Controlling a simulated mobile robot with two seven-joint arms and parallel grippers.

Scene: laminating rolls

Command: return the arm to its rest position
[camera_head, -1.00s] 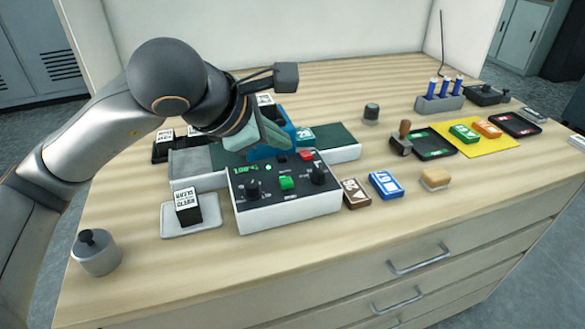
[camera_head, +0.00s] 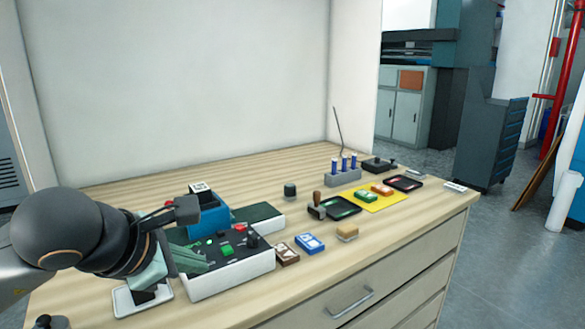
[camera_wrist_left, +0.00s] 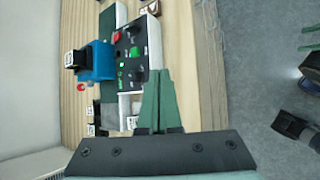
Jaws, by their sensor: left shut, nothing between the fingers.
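My left gripper (camera_head: 180,264) comes in from the left in the head view, in front of the left end of the control box (camera_head: 232,272). Its green fingers are together with nothing between them. In the left wrist view the closed fingers (camera_wrist_left: 160,100) point toward the control box (camera_wrist_left: 134,55), which has a red button, a green button and dark knobs. A blue block-like holder (camera_head: 208,217) stands behind the box on a green-topped conveyor (camera_head: 262,217); it also shows in the left wrist view (camera_wrist_left: 97,61).
A white tray (camera_head: 123,301) lies under my gripper. Brown (camera_head: 286,254) and blue (camera_head: 310,243) blocks lie right of the box. A wooden-handled stamp (camera_head: 317,204), a yellow mat (camera_head: 372,204) and a rack with blue tubes (camera_head: 343,178) stand farther right. The desk's front right is clear.

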